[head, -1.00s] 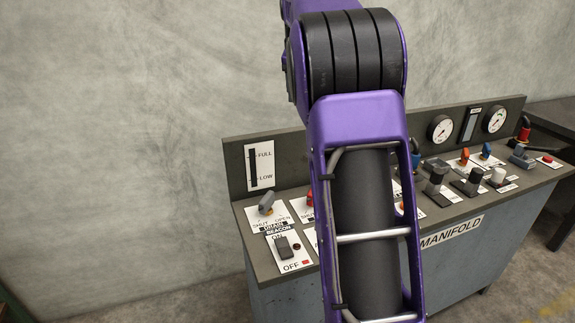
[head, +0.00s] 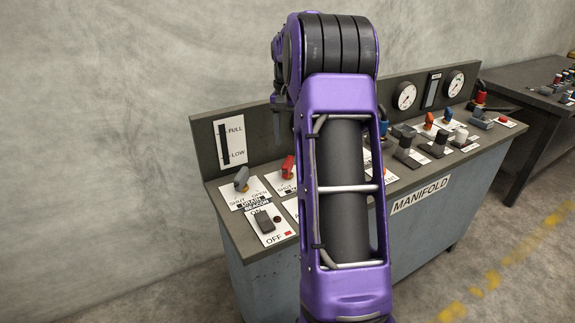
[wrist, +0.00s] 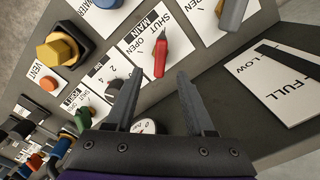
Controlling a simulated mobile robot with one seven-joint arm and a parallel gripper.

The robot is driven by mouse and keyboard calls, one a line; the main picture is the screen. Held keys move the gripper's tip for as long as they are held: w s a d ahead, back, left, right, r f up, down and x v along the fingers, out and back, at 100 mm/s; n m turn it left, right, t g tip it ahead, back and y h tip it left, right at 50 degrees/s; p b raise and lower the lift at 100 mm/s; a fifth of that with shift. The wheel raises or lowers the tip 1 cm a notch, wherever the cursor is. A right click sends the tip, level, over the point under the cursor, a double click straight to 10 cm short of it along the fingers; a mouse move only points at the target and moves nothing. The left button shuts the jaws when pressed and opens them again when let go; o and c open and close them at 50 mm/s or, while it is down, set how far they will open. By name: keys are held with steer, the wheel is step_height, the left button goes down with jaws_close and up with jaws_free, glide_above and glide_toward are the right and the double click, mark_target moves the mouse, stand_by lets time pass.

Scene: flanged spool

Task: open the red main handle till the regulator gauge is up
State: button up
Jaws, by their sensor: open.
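The red main handle (head: 289,167) stands on the sloped panel in the head view, just left of my arm. In the wrist view the red handle (wrist: 160,56) sits on a white plate marked MAIN, SHUT and OPEN, slightly beyond my fingertips and apart from them. My gripper (wrist: 159,74) is open and empty, its two fingers spread either side of the line to the handle. In the head view my gripper (head: 277,128) points down above the panel, partly hidden by my arm. Two round gauges (head: 404,96) (head: 454,83) stand on the back board; I cannot tell which is the regulator's.
A grey handle (head: 241,179) and a beacon switch (head: 264,222) are left of the red handle. A yellow knob (wrist: 58,50) is near it in the wrist view. Several knobs and switches fill the panel's right side. A FULL/LOW level strip (head: 230,142) is behind.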

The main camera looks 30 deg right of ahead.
mark_target(288, 161)
step_height(288, 161, down, 8)
steer(key=shift+r+b, duration=0.15)
steer(key=shift+b, duration=0.45)
jaws_close()
